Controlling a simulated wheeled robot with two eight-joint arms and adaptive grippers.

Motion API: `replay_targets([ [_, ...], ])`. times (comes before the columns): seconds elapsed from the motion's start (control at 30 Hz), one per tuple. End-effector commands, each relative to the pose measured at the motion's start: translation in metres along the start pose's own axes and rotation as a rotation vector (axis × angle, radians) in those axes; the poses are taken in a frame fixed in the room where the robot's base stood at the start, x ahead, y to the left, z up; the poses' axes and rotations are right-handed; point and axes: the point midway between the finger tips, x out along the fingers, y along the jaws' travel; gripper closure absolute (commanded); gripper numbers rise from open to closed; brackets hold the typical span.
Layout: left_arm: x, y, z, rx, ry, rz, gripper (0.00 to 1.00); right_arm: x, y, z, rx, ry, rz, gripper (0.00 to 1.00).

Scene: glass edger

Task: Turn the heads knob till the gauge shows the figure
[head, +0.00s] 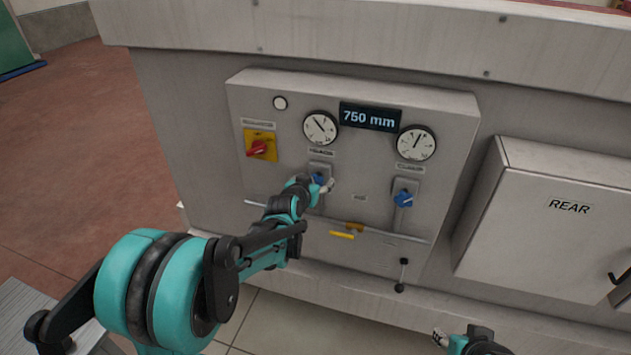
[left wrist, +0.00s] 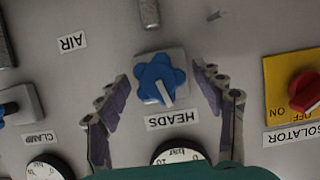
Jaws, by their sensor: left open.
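The blue heads knob (head: 319,178) is on the panel under the left round gauge (head: 320,128), whose dark needle seems to point up and left; its figures are too small to read. In the left wrist view, upside down, the lobed knob (left wrist: 153,74) has a white pointer aimed toward the HEADS label (left wrist: 173,120). My left gripper (head: 318,187) is at the knob; in the wrist view its open fingers (left wrist: 160,75) stand either side of it, with gaps visible. The display (head: 369,117) reads 750 mm. My right gripper (head: 439,338) shows partly at the bottom edge; its jaws are unclear.
The clamp gauge (head: 416,143) and blue clamp knob (head: 403,198) are to the right. A red isolator switch (head: 258,147) on a yellow plate is left. A rail with a yellow lever (head: 342,235) runs below. A REAR box (head: 550,215) juts out at right.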

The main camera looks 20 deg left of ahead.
Motion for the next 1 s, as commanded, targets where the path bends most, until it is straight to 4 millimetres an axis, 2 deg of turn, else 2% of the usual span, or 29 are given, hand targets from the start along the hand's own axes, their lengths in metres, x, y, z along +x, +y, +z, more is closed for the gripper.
replay_targets([
  [0.2, 0.0006, 0.0001, 0.0000, 0.000, 0.000, 0.000, 0.33, -0.0001, 0.0000, 0.0000, 0.000, 0.000, 0.000, 0.60],
  [0.23, 0.0006, 0.0001, 0.0000, 0.000, 0.000, 0.000, 0.35, -0.0001, 0.0000, 0.0000, 0.000, 0.000, 0.000, 0.60],
  [0.4, 0.0005, 0.0001, 0.0000, 0.000, 0.000, 0.000, 0.80, -0.0001, 0.0000, -0.0001, 0.000, 0.000, 0.000, 0.60],
  [0.43, 0.0005, 0.0001, 0.0000, 0.000, 0.000, 0.000, 0.83, -0.0001, 0.0000, 0.0000, 0.000, 0.000, 0.000, 0.60],
  [0.77, 0.0006, -0.0005, 0.0005, -0.030, 0.000, 0.012, 0.83, 0.0018, 0.0000, 0.0013, 0.000, 0.000, 0.000, 0.60],
  [1.0, 0.0011, -0.0021, 0.0015, -0.150, 0.000, 0.060, 0.83, 0.0084, 0.0000, 0.0060, 0.000, 0.000, 0.000, 0.60],
])
